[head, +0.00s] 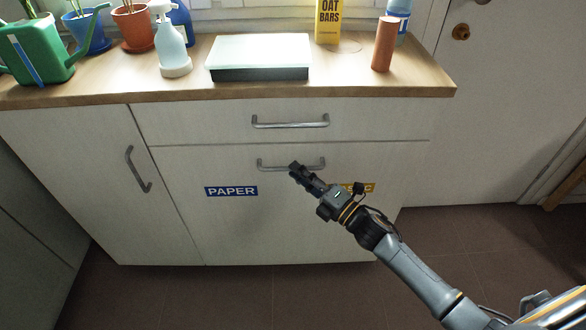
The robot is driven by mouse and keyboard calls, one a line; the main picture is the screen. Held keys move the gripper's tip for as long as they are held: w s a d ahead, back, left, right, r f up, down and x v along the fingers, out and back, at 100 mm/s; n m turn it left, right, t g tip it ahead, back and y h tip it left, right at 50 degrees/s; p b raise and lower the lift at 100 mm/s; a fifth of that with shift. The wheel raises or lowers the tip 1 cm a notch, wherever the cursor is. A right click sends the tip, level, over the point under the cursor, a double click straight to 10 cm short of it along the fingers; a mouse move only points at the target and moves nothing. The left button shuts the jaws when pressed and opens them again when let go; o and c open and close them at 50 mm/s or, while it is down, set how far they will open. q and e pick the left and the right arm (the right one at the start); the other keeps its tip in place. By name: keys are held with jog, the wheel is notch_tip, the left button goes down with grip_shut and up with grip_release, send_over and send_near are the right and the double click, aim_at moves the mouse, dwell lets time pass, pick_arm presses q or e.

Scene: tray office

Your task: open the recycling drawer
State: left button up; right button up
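The recycling drawer (270,220) is the large lower front, with a blue PAPER label (231,191) and a yellow label (366,187) partly hidden by my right arm. It looks closed, flush with the cabinet. Its metal bar handle (272,165) runs across near its top edge. My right gripper (294,169) is at the handle, its fingertips overlapping the bar right of the middle. Whether the fingers are around the bar or only in front of it, and whether they are closed, I cannot tell. My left gripper is not in view.
Above is a shallower closed drawer with its own handle (290,122); a cabinet door with a handle (138,170) is at left. The wooden counter (120,88) holds a spray bottle (170,45), pots and other items. Dark tiled floor (290,295) in front is clear.

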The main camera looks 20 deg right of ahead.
jog(key=shift+x, duration=1.2)
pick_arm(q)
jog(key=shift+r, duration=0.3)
pick_arm(e)
grip_shut()
